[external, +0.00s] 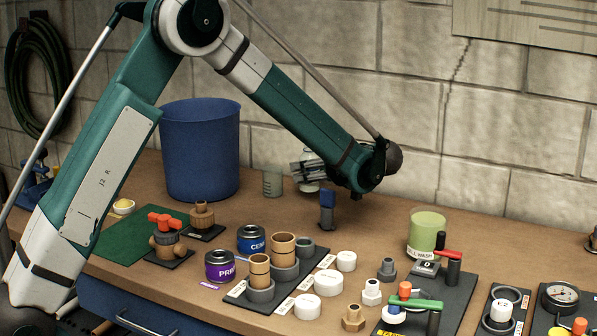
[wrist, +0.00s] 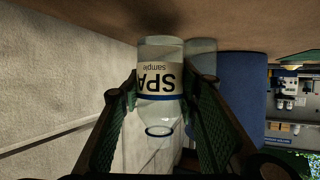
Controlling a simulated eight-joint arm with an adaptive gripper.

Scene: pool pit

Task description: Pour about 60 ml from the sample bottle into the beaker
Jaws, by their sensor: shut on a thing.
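My gripper (external: 306,170) reaches in from the right, near the wall. It is shut on the sample bottle (wrist: 160,82), a clear bottle with a white "SPA sample" label and a blue band. The wrist view appears upside down; the bottle's open neck (wrist: 159,130) points away from the bench, so it looks roughly upright. In the external view the fingers hide most of the bottle (external: 310,187). I cannot tell whether its base touches the bench. The beaker (external: 273,183), small and greenish-clear, stands just left of the gripper; it shows partly behind the bottle in the wrist view (wrist: 204,62).
A large blue bucket (external: 200,150) stands left of the beaker. A small blue-topped item (external: 327,210) stands in front of the gripper. Tins, pipe fittings and valve boards fill the front of the bench (external: 395,205). The block wall (external: 420,130) is close behind.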

